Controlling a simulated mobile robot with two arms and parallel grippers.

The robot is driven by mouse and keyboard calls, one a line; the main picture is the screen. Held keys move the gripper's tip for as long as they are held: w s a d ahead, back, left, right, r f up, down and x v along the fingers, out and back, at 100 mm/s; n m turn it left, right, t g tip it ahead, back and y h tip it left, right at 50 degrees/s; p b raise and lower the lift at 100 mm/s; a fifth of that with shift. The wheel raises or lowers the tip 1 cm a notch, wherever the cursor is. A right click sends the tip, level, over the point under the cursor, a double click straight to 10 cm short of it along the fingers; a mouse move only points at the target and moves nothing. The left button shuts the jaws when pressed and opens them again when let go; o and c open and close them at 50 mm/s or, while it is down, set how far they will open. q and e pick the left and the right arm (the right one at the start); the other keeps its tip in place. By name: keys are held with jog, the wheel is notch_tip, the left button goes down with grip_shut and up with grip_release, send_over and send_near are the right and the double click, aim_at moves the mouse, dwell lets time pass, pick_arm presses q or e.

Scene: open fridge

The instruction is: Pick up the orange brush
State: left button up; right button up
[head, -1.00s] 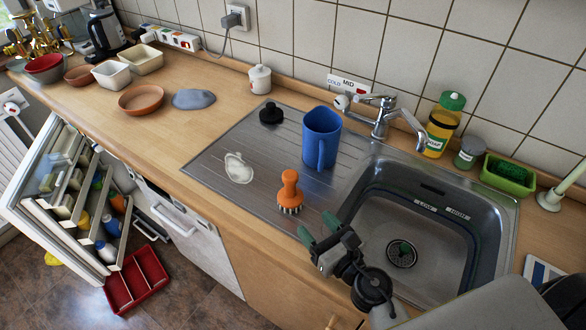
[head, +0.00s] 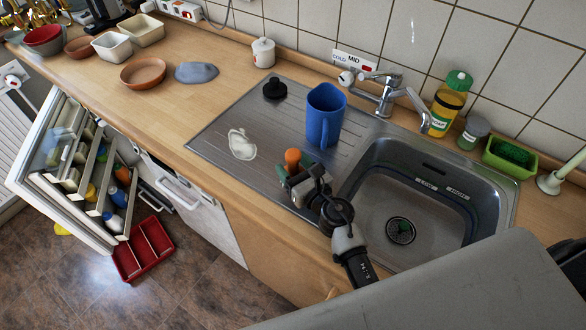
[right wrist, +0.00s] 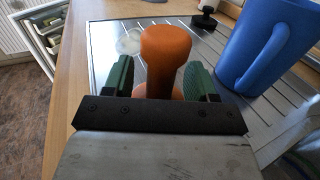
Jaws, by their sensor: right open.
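The orange brush (head: 292,158) stands upright on the metal drainboard (head: 225,122), left of the sink basin. In the head view my right gripper covers its lower part. My right gripper (head: 287,182) is open at the brush. In the right wrist view the brush handle (right wrist: 165,62) stands between the two green fingers (right wrist: 158,82), with a visible gap on each side. The bristles are hidden. My left gripper is not in view.
A blue pitcher (head: 324,116) stands close behind the brush, and right of it in the right wrist view (right wrist: 262,48). The sink basin (head: 375,215) opens to the right.

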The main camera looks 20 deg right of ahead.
jog(key=shift+w, duration=0.2)
jog(key=c, duration=1)
